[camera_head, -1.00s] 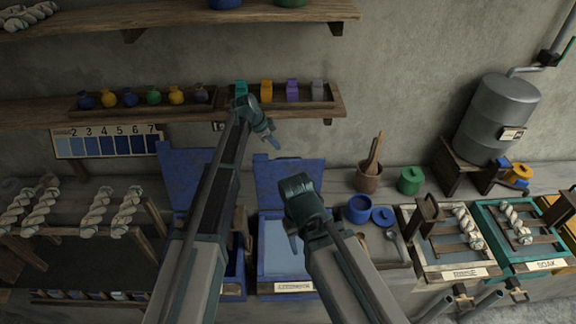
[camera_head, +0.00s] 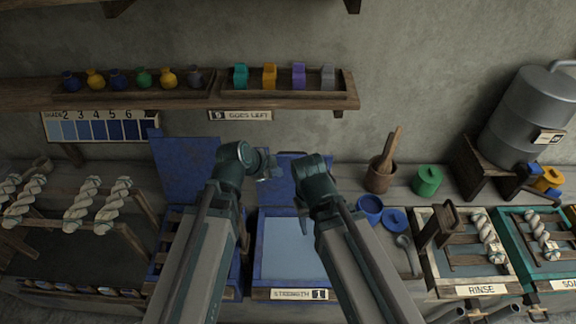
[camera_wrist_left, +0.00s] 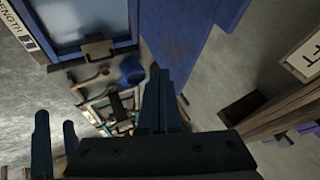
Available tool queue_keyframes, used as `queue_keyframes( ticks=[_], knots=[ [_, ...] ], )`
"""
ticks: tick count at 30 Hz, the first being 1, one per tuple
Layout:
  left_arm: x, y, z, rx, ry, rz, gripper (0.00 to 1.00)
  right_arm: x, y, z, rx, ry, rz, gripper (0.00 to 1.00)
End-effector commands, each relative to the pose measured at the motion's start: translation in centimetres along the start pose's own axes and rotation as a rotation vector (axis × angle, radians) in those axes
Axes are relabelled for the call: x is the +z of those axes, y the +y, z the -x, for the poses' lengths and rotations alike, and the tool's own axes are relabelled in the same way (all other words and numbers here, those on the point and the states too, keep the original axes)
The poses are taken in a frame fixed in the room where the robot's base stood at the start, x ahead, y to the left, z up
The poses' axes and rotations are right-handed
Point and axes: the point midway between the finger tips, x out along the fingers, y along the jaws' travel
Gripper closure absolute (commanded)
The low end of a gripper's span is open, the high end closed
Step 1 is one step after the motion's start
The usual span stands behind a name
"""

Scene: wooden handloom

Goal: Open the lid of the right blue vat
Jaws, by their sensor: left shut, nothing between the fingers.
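The right blue vat (camera_head: 258,272) stands open at lower centre, with pale blue liquid and a STRENGTH 1 label on its front. Its blue lid (camera_head: 277,192) is raised behind it, partly hidden by my arms. The vat (camera_wrist_left: 42,56) and the blue lid panel (camera_wrist_left: 185,35) also show in the left wrist view. My left gripper (camera_head: 268,166) is in front of the raised lid, shut and empty; its fingers (camera_wrist_left: 160,105) are together in the wrist view. I cannot tell whether it touches the lid. My right gripper (camera_head: 303,222) is over the vat, mostly hidden by its arm.
The left vat's blue lid (camera_head: 182,170) also stands raised. A wall shelf (camera_head: 290,102) with jars and coloured blocks runs above. To the right are a blue pot (camera_head: 369,208), a green pot (camera_head: 428,181), a mortar (camera_head: 379,178) and the rinse tray (camera_head: 430,262).

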Motion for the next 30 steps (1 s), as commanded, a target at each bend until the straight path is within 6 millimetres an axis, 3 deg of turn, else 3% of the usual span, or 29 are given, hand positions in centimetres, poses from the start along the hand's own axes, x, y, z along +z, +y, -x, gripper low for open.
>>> queue_keyframes(
  ticks=[8, 23, 27, 30],
  knots=[
    [0.1, 0.1, -2.2, 0.001, 0.000, -0.001, 1.00, -0.1, -0.2, -1.8, 0.001, 0.000, 0.003, 0.50],
    [0.2, 0.1, -10.6, 0.003, 0.001, -0.001, 1.00, -0.5, -0.8, -8.5, 0.002, 0.000, 0.009, 0.50],
    [-0.2, -2.5, -11.2, 0.001, 0.000, 0.001, 1.00, -0.5, -0.7, -7.6, 0.002, 0.000, 0.009, 0.50],
    [-0.2, -3.4, -11.6, 0.002, 0.000, 0.001, 1.00, -0.5, -0.7, -7.5, 0.002, 0.000, 0.009, 0.50]
  ],
)
